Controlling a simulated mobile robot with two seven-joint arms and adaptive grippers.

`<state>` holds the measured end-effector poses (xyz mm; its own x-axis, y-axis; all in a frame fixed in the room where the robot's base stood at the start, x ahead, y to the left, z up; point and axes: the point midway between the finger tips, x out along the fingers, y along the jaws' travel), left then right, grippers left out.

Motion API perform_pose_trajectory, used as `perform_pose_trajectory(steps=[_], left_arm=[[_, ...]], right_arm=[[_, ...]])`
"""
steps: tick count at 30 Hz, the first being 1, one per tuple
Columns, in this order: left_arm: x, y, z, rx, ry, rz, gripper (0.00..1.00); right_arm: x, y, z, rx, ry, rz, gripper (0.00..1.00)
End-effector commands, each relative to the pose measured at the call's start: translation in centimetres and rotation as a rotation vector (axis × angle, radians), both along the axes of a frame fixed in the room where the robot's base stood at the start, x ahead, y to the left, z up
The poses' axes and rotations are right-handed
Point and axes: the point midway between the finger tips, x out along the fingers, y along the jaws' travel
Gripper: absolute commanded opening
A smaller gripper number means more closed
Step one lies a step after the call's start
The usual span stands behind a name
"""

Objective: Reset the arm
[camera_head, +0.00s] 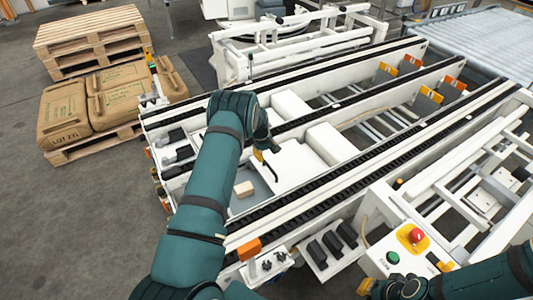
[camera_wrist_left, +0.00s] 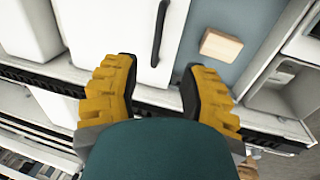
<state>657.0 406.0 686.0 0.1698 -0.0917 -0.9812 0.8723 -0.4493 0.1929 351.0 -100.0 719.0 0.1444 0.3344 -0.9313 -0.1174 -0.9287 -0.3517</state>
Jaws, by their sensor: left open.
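My left arm, in teal sleeves, reaches up from the bottom over the white conveyor machine (camera_head: 290,165). Its gripper (camera_head: 264,152) hangs above the machine's inner bay, mostly hidden by the wrist. In the left wrist view the left gripper (camera_wrist_left: 158,88) shows two yellow fingers with black pads, spread apart with nothing between them. A small wooden block (camera_head: 244,189) lies on the grey floor of the bay; it also shows in the left wrist view (camera_wrist_left: 220,45), beyond the right finger and apart from it. My right gripper (camera_head: 372,287) is partly seen at the bottom right; its jaws are unclear.
A control box with a red button (camera_head: 416,236) and a green button (camera_head: 393,257) stands close to my right arm. Dark conveyor rails (camera_head: 330,190) flank the bay. Brown sacks (camera_head: 115,95) lie on a pallet at left, with stacked empty pallets (camera_head: 92,38) behind.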

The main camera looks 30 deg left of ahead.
Motion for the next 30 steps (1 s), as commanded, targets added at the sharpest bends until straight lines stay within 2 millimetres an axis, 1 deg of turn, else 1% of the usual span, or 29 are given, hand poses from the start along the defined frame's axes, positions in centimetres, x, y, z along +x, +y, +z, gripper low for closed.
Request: perform_pose_trajectory(steps=[14,17,18,20,23,26,27,29,30], left_arm=[[0.0,0.0,0.0,0.0,0.0,0.0,0.43],[-0.2,-0.3,-0.1,0.0,0.001,-0.007,0.43],[-0.5,-0.7,-0.3,0.0,0.001,-0.016,0.43],[-1.2,-1.7,-0.8,-0.002,0.004,-0.039,0.43],[-3.2,-4.4,-1.8,-0.005,0.005,-0.101,0.43],[-5.9,-8.0,-2.7,-0.006,0.001,-0.193,0.43],[-7.1,-9.5,-2.9,-0.008,-0.002,-0.233,0.43],[-8.9,-11.8,-3.1,-0.01,-0.01,-0.293,0.43],[-10.2,-13.3,-3.1,-0.012,-0.016,-0.336,0.43]], right_arm=[[0.0,0.0,0.0,0.0,0.0,0.0,0.0],[0.0,0.0,0.0,0.0,0.0,0.0,0.0],[0.0,0.0,0.0,0.0,0.0,0.0,0.0],[0.0,0.0,0.0,0.0,0.0,0.0,0.0],[0.0,0.0,0.0,0.0,0.0,0.0,0.0],[0.0,0.0,0.0,0.0,0.0,0.0,0.0],[0.0,0.0,0.0,0.0,0.0,0.0,0.0],[0.0,0.0,0.0,0.0,0.0,0.0,0.0],[0.0,0.0,0.0,0.0,0.0,0.0,0.0]])
